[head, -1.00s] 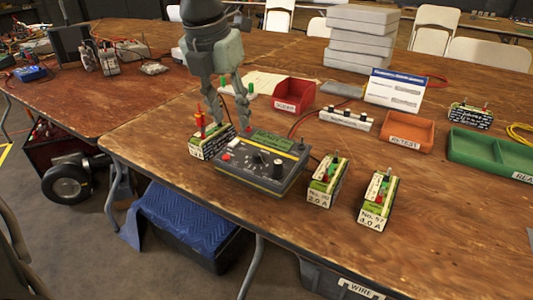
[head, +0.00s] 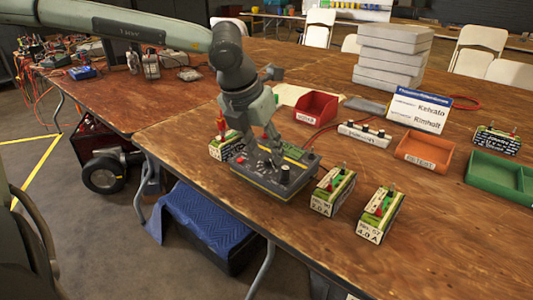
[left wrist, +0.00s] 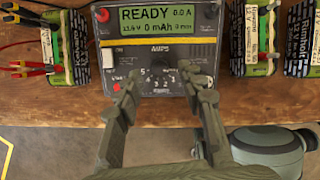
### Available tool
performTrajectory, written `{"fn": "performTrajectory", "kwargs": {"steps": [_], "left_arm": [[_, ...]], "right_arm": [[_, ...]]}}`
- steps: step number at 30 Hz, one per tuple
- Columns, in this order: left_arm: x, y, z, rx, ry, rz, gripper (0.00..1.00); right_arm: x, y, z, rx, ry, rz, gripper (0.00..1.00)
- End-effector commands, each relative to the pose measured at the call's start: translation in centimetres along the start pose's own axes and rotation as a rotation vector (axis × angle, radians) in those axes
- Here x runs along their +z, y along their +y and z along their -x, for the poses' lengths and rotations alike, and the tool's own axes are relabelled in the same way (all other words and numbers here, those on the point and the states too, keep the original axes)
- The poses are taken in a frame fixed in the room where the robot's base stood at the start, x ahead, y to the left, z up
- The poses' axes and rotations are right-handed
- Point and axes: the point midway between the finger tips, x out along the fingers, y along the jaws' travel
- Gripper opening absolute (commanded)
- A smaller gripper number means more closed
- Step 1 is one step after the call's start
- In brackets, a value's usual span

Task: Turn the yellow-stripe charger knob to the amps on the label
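The dark charger (head: 255,181) with a yellow stripe stands on the wooden table. In the left wrist view its green display (left wrist: 157,20) reads READY, 0.0 A. Below it is the AMPS dial (left wrist: 160,86) with numbers around it; the knob's pointer setting is not clear. My left gripper (head: 273,165) is low over the charger's front panel. In the left wrist view its fingers (left wrist: 164,95) are open, one to each side of the dial, with nothing held between them. I cannot tell whether they touch the charger. My right gripper is not in view.
A battery (head: 226,146) with red and yellow clips stands left of the charger. Two batteries labelled 2.0 A (head: 332,191) and 4.0 A (head: 380,214) stand to its right.

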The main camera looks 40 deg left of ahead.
Motion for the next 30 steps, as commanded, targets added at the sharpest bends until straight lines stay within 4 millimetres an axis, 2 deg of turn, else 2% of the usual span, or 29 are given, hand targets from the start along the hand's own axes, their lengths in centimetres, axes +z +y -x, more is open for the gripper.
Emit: {"fn": "performTrajectory", "kwargs": {"steps": [6, 14, 23, 30], "left_arm": [[0.0, 0.0, -1.7, 0.000, 0.001, 0.000, 0.39], [0.0, 0.0, -1.7, 0.000, 0.000, 0.000, 0.38], [0.0, 0.0, -1.7, 0.000, 0.000, 0.000, 0.01], [0.0, 0.0, -1.8, -0.002, 0.000, -0.004, 0.00]], "right_arm": [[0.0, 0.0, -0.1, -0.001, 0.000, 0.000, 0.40], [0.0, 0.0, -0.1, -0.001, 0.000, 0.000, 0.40], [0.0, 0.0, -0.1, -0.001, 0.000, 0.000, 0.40], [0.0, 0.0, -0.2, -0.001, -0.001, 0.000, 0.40]]}}
